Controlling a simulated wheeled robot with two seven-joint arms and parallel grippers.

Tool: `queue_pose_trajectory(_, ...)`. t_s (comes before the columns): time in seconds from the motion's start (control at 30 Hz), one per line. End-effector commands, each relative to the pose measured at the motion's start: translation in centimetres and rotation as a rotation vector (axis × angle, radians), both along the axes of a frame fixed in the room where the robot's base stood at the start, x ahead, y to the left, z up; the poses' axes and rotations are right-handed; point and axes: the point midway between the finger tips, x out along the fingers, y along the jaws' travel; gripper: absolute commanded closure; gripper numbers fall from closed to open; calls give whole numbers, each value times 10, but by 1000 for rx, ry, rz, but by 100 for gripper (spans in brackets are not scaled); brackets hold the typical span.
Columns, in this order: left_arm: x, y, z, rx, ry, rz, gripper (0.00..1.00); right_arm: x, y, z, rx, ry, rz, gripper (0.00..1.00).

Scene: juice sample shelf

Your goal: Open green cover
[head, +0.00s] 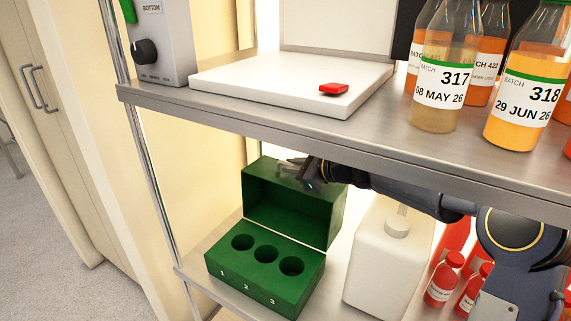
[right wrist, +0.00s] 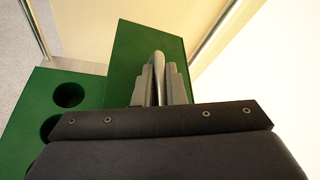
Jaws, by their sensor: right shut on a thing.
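The green cover (head: 285,205) stands raised behind the green block (head: 250,278) on the lower shelf, its hollow side facing forward. The block has holes in its top, numbered 1, 2 and 3 on the front, and the holes look empty. My right gripper (head: 291,166) is at the cover's top edge, its fingers closed on the cover. In the right wrist view the fingers (right wrist: 159,75) are close together against the cover (right wrist: 140,58); the exact contact is hard to see. Part of the block (right wrist: 33,105) shows at the left there. My left gripper is not in view.
The upper shelf (head: 330,125) lies just above my right arm and carries a white plate (head: 250,80), a red piece (head: 333,89) and juice bottles (head: 445,80). A white jug (head: 388,265) stands right of the block, with small red bottles (head: 443,282) beyond.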

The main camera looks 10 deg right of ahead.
Motion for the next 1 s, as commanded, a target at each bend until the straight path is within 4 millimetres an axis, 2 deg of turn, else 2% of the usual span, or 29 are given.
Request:
queue_pose_trajectory(0.43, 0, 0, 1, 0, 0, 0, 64, 0, 0, -1, 6, 10, 6, 100)
queue_pose_trajectory(0.47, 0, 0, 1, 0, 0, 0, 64, 0, 0, -1, 6, 10, 6, 87)
queue_pose_trajectory(0.6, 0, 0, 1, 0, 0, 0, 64, 0, 0, -1, 6, 9, 5, 68)
queue_pose_trajectory(1.0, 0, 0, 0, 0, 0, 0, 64, -5, -6, 2, 5, 8, 2, 68)
